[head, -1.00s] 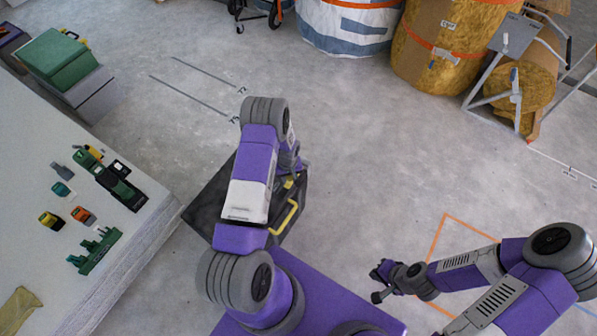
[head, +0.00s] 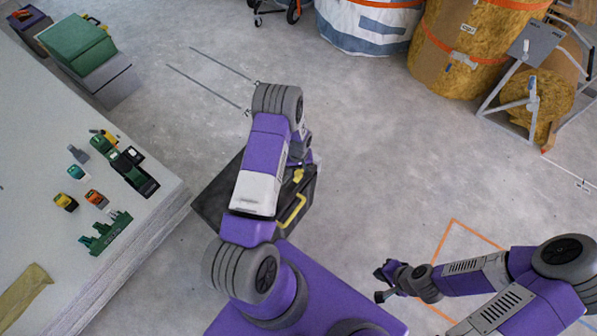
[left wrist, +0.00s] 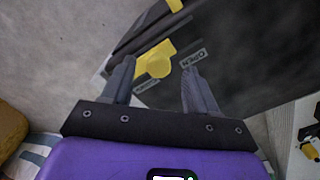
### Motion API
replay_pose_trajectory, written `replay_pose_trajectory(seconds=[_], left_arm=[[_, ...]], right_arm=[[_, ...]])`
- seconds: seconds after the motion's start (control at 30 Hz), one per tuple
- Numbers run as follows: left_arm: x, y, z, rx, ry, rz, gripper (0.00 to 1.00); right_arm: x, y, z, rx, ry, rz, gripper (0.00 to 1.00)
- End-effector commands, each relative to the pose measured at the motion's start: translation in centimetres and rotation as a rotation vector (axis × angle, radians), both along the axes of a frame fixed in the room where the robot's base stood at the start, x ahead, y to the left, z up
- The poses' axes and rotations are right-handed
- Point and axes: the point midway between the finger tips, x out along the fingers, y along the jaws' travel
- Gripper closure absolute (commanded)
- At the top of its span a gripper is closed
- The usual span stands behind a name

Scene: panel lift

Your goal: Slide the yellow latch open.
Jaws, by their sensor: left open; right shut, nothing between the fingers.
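The yellow latch (left wrist: 155,66) sits on a dark panel (left wrist: 235,62), beside a printed label reading "OPEN" and a second label too small to read. In the left wrist view it lies between the two spread fingers of my left gripper (left wrist: 159,68), which is open; I cannot tell whether a finger touches it. In the head view the latch (head: 298,175) shows just beside my left arm, which hides much of the panel (head: 222,192) and most of the gripper. A yellow handle (head: 291,210) is on the panel. My right gripper (head: 381,283) is shut and empty, well away to the right.
A pale workbench (head: 120,262) with several tools stands at the left, close to the panel. Green and grey cases (head: 80,45) are beyond it. Large wrapped rolls (head: 465,45) and a metal-framed stand (head: 530,90) are at the back right. The middle floor is clear.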

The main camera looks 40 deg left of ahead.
Motion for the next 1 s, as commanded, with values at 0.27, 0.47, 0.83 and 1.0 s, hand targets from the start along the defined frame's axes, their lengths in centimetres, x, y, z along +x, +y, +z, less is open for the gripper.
replay_pose_trajectory(seconds=[0.27,0.47,0.83,1.0], left_arm=[[0.0,0.0,3.7,-0.001,0.001,0.001,0.41],[-0.1,0.0,3.8,-0.001,0.002,0.001,0.41],[-0.1,0.0,3.8,-0.001,0.002,0.0,0.41],[-1.2,-2.6,3.9,-0.042,-0.004,-0.045,0.41]], right_arm=[[0.0,0.0,1.4,0.0,0.0,0.0,1.0],[0.0,0.0,1.4,0.0,0.0,0.0,1.0],[0.0,0.0,1.4,0.0,0.0,0.0,1.0],[0.0,0.0,1.9,0.0,0.0,0.0,1.0]])
